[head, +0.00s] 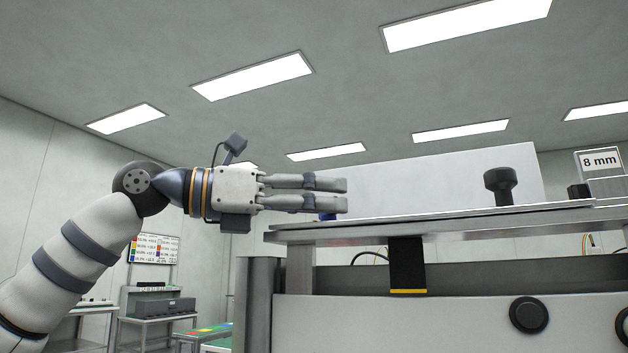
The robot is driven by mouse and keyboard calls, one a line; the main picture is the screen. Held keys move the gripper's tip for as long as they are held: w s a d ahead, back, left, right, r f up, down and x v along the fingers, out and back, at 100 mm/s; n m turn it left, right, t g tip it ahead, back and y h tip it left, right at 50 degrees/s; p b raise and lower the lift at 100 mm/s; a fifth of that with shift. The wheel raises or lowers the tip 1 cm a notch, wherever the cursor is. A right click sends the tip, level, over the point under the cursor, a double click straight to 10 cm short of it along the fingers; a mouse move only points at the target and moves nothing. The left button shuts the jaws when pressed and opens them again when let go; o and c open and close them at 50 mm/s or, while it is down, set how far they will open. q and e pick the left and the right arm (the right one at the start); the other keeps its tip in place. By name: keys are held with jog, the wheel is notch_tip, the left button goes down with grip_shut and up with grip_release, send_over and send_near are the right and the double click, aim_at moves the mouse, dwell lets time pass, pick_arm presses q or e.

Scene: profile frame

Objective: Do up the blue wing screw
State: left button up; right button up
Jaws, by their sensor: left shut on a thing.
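My left gripper (341,194) reaches in from the left, level, at the left end of a raised flat plate (440,217). Its fingers are shut on the blue wing screw (327,217). Only a small blue part of the screw shows, just under the lower finger and above the plate's edge. The rest is hidden by the fingers, so I cannot tell how its wings are turned or how deep it sits. My right gripper is not in view.
A black knob (501,184) stands on the plate to the right, before an upright pale panel (430,184). An "8 mm" sign (600,161) is at the far right. A round black knob (529,315) is on the front below. Space left of the plate is open.

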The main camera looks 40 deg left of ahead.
pick_arm(q)
jog(key=shift+w+a+m+g+h+p, duration=0.15)
jog(key=shift+m+g+h+p, duration=0.2)
jog(key=shift+m+g+h, duration=1.15)
jog(key=o, duration=1.2)
jog(key=shift+c, duration=0.2)
jog(key=v, duration=1.2)
